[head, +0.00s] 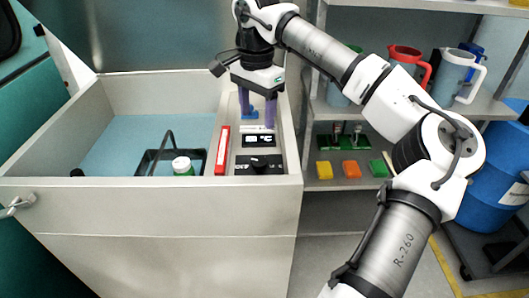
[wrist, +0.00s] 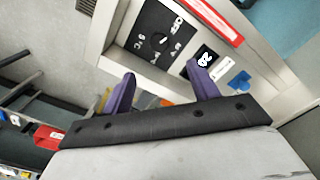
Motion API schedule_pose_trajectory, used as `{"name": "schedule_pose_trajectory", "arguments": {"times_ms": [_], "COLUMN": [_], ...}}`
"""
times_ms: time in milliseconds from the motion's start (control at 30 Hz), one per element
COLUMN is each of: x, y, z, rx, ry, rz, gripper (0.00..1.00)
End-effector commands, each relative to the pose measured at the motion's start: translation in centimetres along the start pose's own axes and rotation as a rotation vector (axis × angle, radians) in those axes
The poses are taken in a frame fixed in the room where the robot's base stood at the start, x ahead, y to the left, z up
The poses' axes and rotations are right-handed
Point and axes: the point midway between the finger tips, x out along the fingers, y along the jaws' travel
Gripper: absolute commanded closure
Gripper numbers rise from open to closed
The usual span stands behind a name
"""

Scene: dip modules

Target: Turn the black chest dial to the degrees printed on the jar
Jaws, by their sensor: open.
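The black chest dial (head: 258,167) sits on a black plate at the near end of the chest's right-hand ledge. In the wrist view the dial (wrist: 160,40) is seen from above, with white marks around it too small to read surely. The jar (head: 183,166), white-lidded with a green body, stands in a black carrier in the chest; its printed degrees are not legible. My gripper (head: 257,110) has purple fingers pointing down above the far part of the ledge, beyond the dial and apart from it. It also shows in the wrist view (wrist: 162,88), open and empty.
The chest (head: 140,213) is open. A red strip (head: 222,150), a small dark display (head: 260,140) and a blue piece (head: 249,114) share the ledge. A shelf with jugs (head: 405,58) and coloured blocks (head: 351,169) stands to the right. A blue barrel (head: 492,175) is farther right.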

Motion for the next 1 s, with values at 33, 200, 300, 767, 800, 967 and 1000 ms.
{"name": "schedule_pose_trajectory", "arguments": {"times_ms": [33, 200, 300, 767, 800, 967, 1000], "x": [0.1, 1.8, 3.7, 12.3, 12.7, 13.6, 13.7], "y": [0.2, 0.4, 0.4, 0.4, 0.4, 0.4, 0.3], "z": [-0.3, -0.4, -0.4, -0.3, -0.3, -0.3, -0.3], "rx": [0.003, 0.003, 0.002, 0.003, 0.003, 0.002, 0.002], "ry": [0.007, 0.007, 0.004, 0.002, 0.003, 0.004, 0.004], "rz": [0.007, 0.011, 0.011, 0.007, 0.007, 0.006, 0.006], "gripper": [0.41, 0.41, 0.41, 0.41, 0.41, 0.41, 0.41]}}
